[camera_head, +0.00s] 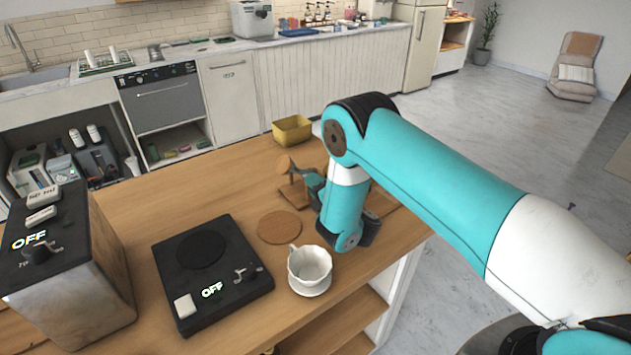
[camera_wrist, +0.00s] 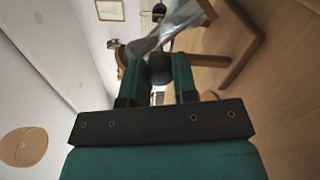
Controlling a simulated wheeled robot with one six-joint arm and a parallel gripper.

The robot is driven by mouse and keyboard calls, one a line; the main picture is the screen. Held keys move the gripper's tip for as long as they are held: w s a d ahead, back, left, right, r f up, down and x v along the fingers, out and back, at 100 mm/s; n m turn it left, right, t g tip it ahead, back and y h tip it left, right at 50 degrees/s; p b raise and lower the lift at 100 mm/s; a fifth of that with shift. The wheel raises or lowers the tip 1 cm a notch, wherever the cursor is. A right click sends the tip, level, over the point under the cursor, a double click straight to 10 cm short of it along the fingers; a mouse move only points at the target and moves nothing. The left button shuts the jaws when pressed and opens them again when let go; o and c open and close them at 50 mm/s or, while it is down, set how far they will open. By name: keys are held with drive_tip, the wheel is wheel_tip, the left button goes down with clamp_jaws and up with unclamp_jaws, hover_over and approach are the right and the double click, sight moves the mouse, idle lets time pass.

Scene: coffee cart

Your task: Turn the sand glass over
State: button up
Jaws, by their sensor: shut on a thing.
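The sand glass shows in the wrist view as a clear glass body (camera_wrist: 172,28) with wooden parts, lying at a slant across the top middle. A wooden stand (camera_wrist: 236,62) curves beside it. In the head view its round wooden piece (camera_head: 284,165) shows left of my gripper, above a flat wooden base (camera_head: 293,196); the glass itself is mostly hidden there. My gripper (camera_head: 313,182) reaches in from the right. In the wrist view the green fingers of my gripper (camera_wrist: 157,72) are shut on the sand glass near its middle. I cannot tell where the sand lies.
A white cup (camera_head: 310,266) on a saucer stands near the counter's front edge. A yellow bin (camera_head: 292,130) stands behind.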

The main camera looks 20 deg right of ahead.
drive_tip(key=shift+m+p, duration=0.4)
drive_tip(key=shift+m, duration=0.8)
drive_tip(key=shift+d, duration=0.1)
drive_tip(key=o, duration=0.9)
